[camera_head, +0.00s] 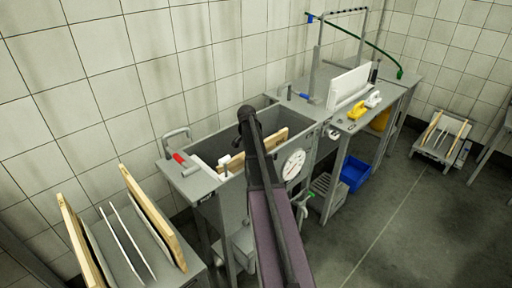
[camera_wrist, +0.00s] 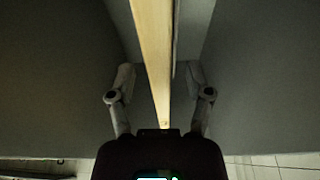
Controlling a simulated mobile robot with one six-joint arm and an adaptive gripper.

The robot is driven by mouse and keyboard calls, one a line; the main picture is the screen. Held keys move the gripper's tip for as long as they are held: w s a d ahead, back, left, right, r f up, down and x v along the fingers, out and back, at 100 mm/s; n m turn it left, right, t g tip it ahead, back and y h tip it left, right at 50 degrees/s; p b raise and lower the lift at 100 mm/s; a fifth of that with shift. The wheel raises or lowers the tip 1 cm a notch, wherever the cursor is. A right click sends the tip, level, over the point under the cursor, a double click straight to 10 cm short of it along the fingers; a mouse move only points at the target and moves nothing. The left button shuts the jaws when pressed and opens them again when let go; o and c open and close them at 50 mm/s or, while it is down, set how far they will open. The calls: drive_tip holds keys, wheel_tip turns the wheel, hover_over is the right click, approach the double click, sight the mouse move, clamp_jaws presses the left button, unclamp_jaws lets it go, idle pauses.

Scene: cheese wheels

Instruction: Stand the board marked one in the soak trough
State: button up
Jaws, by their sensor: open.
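The soak trough (camera_head: 307,135) is a grey steel basin in the middle of the head view. A wooden board (camera_head: 272,141) stands on edge inside it, and a white board edge shows at its left end. In the wrist view, a pale wooden board (camera_wrist: 152,50) is seen edge-on between the fingers of my gripper (camera_wrist: 160,78). The fingers are open, one on each side of the board, with gaps showing. My arm covers part of the trough in the head view. No number mark is legible on any board.
A rack at lower left holds wooden boards (camera_head: 152,218) and thin white boards (camera_head: 131,240). A red-handled tool (camera_head: 184,161) lies on the trough's left ledge. A dial (camera_head: 293,164) is on its front. A side bench (camera_head: 333,117) holds white boards and brushes.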

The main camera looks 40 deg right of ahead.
wheel_tip(320, 180, up, 28)
drive_tip(key=p, duration=2.7)
drive_tip(key=shift+r+p, duration=0.2)
drive_tip(key=shift+p, duration=0.2)
drive_tip(key=s+a+f+n+b, duration=0.1)
drive_tip(key=s+a+n, duration=0.15)
drive_tip(key=a, duration=0.55)
drive_tip(key=s+a+f+n+y+b, duration=0.1)
drive_tip(key=a+n, duration=0.2)
drive_tip(key=a, duration=0.5)
drive_tip(key=s+a+f+n+b, duration=0.1)
drive_tip(key=a+f+n, duration=0.15)
drive_tip(key=a, duration=0.55)
drive_tip(key=s+a+f+n+y+b, duration=0.1)
drive_tip(key=s+a+n, duration=0.3)
drive_tip(key=a, duration=0.6)
drive_tip(key=s+a+f+n+y+b, duration=0.1)
drive_tip(key=s+a+n+b, duration=0.1)
drive_tip(key=s+a+n, duration=0.3)
drive_tip(key=s+a, duration=0.3)
drive_tip(key=a, duration=0.1)
drive_tip(key=shift+s+a, duration=0.25)
drive_tip(key=shift+a, duration=0.15)
drive_tip(key=shift+d+f, duration=0.1)
